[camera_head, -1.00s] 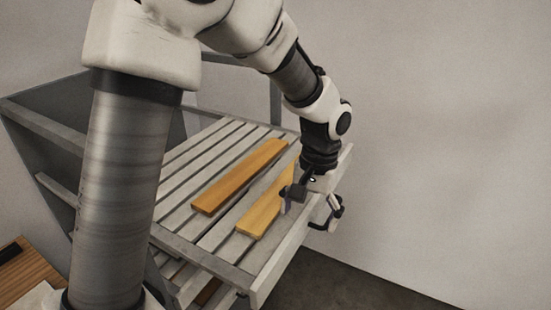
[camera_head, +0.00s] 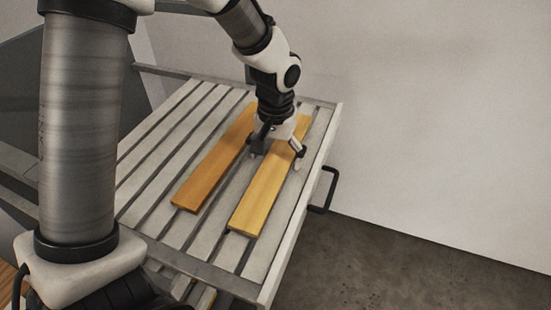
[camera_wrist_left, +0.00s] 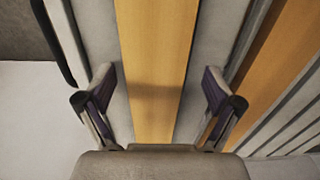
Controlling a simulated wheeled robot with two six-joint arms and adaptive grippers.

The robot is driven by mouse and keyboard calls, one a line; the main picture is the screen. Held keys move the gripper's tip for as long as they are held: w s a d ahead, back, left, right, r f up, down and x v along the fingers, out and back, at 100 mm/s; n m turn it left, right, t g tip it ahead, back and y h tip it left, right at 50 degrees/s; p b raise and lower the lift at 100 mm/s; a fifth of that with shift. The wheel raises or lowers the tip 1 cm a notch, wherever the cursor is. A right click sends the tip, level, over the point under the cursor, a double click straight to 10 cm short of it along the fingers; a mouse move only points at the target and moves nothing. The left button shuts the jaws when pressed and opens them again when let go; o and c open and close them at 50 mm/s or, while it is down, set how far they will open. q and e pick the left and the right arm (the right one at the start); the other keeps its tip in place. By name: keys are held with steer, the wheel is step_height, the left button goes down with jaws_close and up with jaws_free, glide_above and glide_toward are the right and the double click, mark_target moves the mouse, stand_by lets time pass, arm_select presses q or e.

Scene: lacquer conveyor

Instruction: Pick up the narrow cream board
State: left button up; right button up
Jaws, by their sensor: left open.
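The lighter, honey-yellow board (camera_head: 262,195) lies flat on a grey slatted tray (camera_head: 240,283); it looks more yellow than cream. In the left wrist view this board (camera_wrist_left: 155,45) runs lengthwise between the fingers. My left gripper (camera_head: 277,157) is open over the far part of this board, one finger on each side. In the left wrist view my left gripper (camera_wrist_left: 158,85) shows both fingers apart, with nothing held. The gripper hides part of the board's far end. My right gripper is in neither view.
A darker orange board (camera_head: 205,178) lies parallel to the left, with a gap of bare slats between. It shows at the right of the left wrist view (camera_wrist_left: 275,60). A black handle (camera_head: 331,188) sticks out from the tray's right side. The left slats are bare.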

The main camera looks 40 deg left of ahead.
arm_select(q)
steer(key=shift+s+d+r, duration=0.2)
steer(key=shift+d, duration=0.25)
steer(key=c, duration=1.2)
steer(key=shift+c, duration=1.2)
steer(key=shift+a, duration=0.15)
